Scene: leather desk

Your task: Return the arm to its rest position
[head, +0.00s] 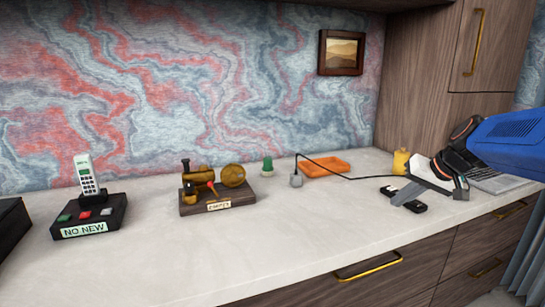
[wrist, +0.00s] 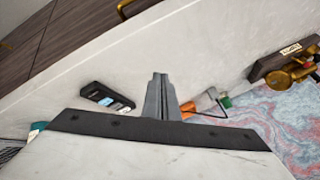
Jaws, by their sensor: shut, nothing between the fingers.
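My arm reaches in from the right edge of the head view, with a blue section and a white and black wrist. My gripper (head: 402,197) is low over the right part of the desk, its grey fingers pointing down and left. In the wrist view my gripper's fingers (wrist: 159,78) are pressed together with nothing between them. A black handheld device (wrist: 106,97) with a small screen lies on the desk beside the fingers. In the head view the gripper partly covers dark objects there, and I cannot tell whether it touches them.
A laptop (head: 492,181) lies under the arm. A brass machine (head: 216,186) and a phone (head: 87,178) are further left. The desk's front strip is clear.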

